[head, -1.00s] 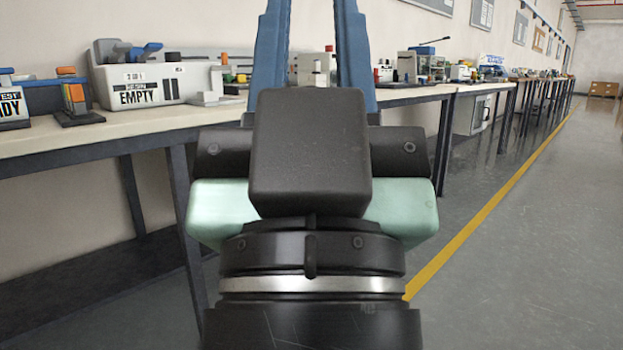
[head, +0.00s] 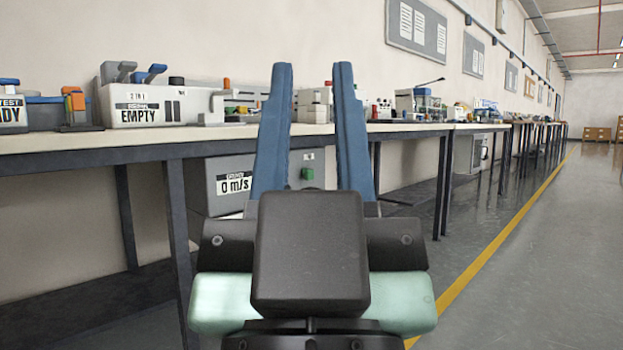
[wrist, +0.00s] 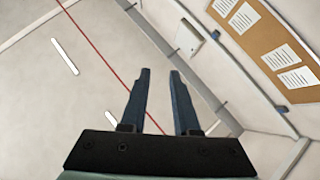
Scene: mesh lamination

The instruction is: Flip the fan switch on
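A grey box (head: 205,178) marked "0 m/s" stands under the long bench in the head view, partly hidden behind my gripper. A green knob or button (head: 307,174) shows on its right part, between my fingers in the picture. I cannot tell for sure whether this is the fan switch or what position it is in. My gripper (head: 312,66) points forward and up, with its two blue fingers apart and nothing between them. In the wrist view, the open fingers (wrist: 160,71) face the ceiling and upper wall, and no switch shows there.
The bench (head: 80,144) runs along the wall at left, with a white machine marked "EMPTY" (head: 150,100) and several other devices on it. Dark table legs (head: 180,240) stand near my gripper's left. The floor right of the yellow line (head: 500,238) is clear.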

